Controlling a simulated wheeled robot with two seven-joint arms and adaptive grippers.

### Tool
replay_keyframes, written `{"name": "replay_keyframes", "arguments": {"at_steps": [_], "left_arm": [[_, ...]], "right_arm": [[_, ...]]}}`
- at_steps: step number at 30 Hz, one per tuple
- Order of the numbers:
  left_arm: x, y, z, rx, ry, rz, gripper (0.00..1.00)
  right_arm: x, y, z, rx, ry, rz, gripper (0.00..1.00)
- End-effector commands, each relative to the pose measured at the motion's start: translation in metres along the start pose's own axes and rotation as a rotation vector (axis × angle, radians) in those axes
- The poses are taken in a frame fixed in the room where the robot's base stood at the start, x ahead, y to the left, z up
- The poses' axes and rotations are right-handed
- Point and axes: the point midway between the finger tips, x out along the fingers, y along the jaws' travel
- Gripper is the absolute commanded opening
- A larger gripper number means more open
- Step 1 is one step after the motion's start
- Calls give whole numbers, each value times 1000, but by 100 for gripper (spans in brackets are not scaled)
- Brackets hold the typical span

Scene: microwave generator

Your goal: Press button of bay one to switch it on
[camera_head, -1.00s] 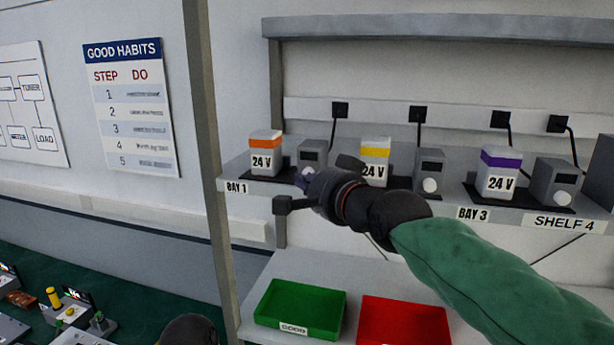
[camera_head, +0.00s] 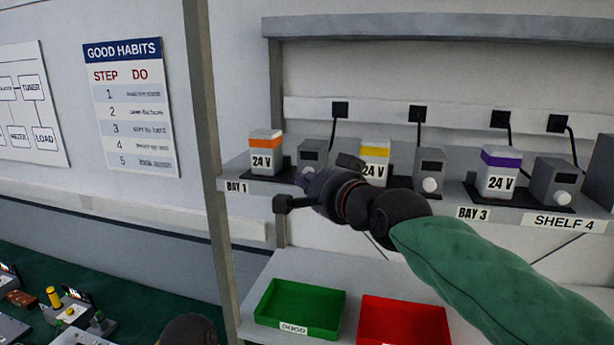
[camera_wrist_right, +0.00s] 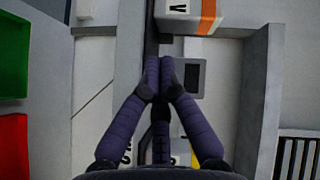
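The bay one unit is a grey box (camera_head: 312,153) with a dark display, beside an orange-topped 24 V battery (camera_head: 265,150) above the BAY 1 label (camera_head: 237,187). My right gripper (camera_head: 303,181) is in front of the lower face of this box. In the right wrist view its fingertips (camera_wrist_right: 160,76) meet with nothing visible between them, close to the box and its display (camera_wrist_right: 194,77). I cannot tell whether they touch the box. My left gripper's fingers are not visible.
More grey units with white round buttons stand along the shelf, one beside a yellow-topped battery (camera_head: 375,152), one beside a purple-topped battery (camera_head: 498,172). Below are a green tray (camera_head: 336,308) and a red tray (camera_head: 402,306). A shelf post (camera_head: 208,150) stands left.

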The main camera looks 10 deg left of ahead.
Motion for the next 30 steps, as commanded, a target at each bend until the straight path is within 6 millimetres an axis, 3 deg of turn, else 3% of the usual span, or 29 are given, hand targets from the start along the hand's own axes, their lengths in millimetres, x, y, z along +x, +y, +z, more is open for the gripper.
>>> {"name": "replay_keyframes", "arguments": {"at_steps": [30], "left_arm": [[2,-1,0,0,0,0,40]], "right_arm": [[9,4,-8,1,0,1,0]]}}
